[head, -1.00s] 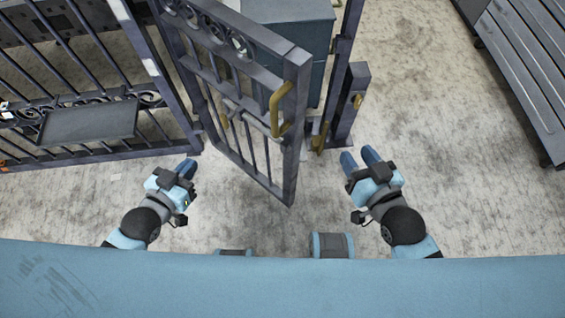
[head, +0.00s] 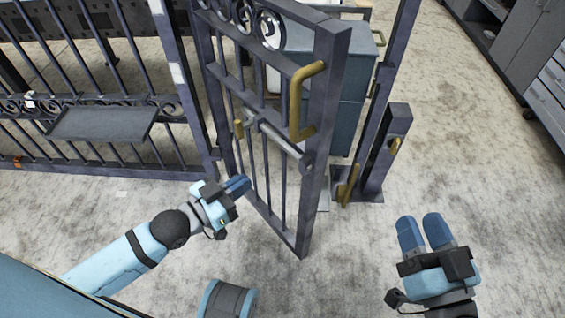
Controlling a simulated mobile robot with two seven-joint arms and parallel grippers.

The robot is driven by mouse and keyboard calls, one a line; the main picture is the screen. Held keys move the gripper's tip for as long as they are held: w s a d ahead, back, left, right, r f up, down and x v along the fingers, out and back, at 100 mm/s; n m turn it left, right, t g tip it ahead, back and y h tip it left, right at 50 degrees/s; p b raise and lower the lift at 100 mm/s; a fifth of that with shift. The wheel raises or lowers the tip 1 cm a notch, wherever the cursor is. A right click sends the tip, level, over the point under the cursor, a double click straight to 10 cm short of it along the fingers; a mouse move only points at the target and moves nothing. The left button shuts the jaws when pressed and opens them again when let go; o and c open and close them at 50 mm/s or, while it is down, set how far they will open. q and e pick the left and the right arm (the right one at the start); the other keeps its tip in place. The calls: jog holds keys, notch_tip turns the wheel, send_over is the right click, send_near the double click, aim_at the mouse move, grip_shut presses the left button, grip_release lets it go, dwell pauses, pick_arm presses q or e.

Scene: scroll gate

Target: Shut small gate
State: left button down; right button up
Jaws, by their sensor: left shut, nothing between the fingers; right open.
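The small gate (head: 318,150) is a dark metal barred gate with scrolls at its top, standing swung open towards me. A brass handle (head: 296,105) is on its free edge, with a grey sliding bolt (head: 275,135) below. The latch post (head: 385,150) with brass fittings stands to the right, apart from the gate's free edge. My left gripper (head: 240,186) is shut and empty, close to the left side of the gate's lower bars; I cannot tell whether it touches them. My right gripper (head: 422,232) is open and empty, right of the gate, above the floor.
A fixed barred fence (head: 90,170) with a grey shelf (head: 103,123) runs to the left. A blue-grey cabinet (head: 352,110) stands behind the gate. Drawer units (head: 540,95) stand at the far right. The floor (head: 460,150) between post and drawers is clear.

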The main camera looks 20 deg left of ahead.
aim_at(289, 154)
pick_arm(q)
jog(key=b+x, duration=0.3)
jog(key=x, duration=0.8)
pick_arm(e)
jog(key=f+g, duration=0.1)
jog(key=f, duration=0.1)
jog(key=f+g, duration=0.1)
jog(key=f, duration=0.2)
jog(key=shift+a+f+n, duration=0.2)
jog(key=shift+f+n, duration=0.1)
jog(key=shift+f, duration=0.05)
